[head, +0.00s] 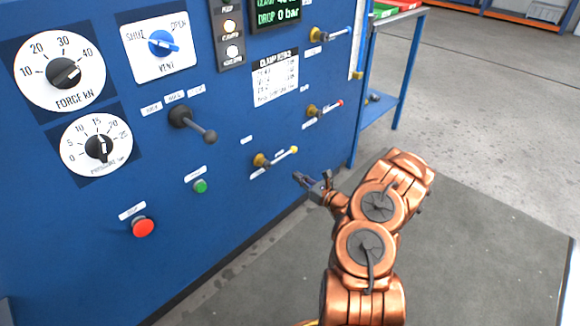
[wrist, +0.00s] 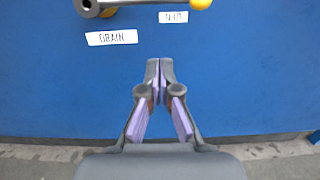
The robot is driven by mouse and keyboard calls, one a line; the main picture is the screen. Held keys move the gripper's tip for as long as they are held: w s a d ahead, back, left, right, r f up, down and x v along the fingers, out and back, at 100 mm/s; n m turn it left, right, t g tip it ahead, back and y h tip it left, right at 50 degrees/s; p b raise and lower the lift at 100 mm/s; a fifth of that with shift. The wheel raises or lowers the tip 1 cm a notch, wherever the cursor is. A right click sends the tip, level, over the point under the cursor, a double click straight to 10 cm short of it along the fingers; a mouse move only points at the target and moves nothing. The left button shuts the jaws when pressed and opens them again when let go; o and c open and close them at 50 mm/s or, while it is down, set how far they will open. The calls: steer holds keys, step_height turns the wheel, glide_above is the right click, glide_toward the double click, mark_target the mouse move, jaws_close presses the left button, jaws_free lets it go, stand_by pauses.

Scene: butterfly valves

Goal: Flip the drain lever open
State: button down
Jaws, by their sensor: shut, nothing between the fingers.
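The drain lever (head: 281,156) is a short metal bar with a yellow knob, on a brass valve low on the blue panel. It points right from its pivot. In the wrist view the lever (wrist: 145,3) runs across the top edge, partly cut off, with its yellow knob (wrist: 200,4) at right. The white DRAIN label (wrist: 112,37) is below the pivot end. My gripper (head: 299,178) is shut and empty, below and right of the knob and apart from it. In the wrist view my gripper (wrist: 159,65) points at bare blue panel below the lever.
A red-tipped lever (head: 325,108) and a blue-tipped lever (head: 330,35) sit above on the panel (head: 225,245). A black-knobbed lever (head: 193,124), green button (head: 200,186) and red button (head: 143,227) are to the left. A blue cart (head: 385,108) stands behind at right.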

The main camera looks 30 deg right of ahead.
mark_target(281, 158)
steer(key=shift+w+a+r+b, duration=0.3)
steer(key=shift+w+r+b, duration=0.2)
steer(key=shift+w+r, duration=0.55)
steer(key=shift+w+a+r+b, duration=0.25)
steer(key=shift+w+r+b, duration=0.2)
steer(key=shift+w+r, duration=0.6)
steer(key=shift+f, duration=0.1)
steer(key=shift+w, duration=0.15)
steer(key=shift+d+r+n, duration=0.15)
steer(key=shift+r+n, duration=0.1)
steer(key=shift+n, duration=0.05)
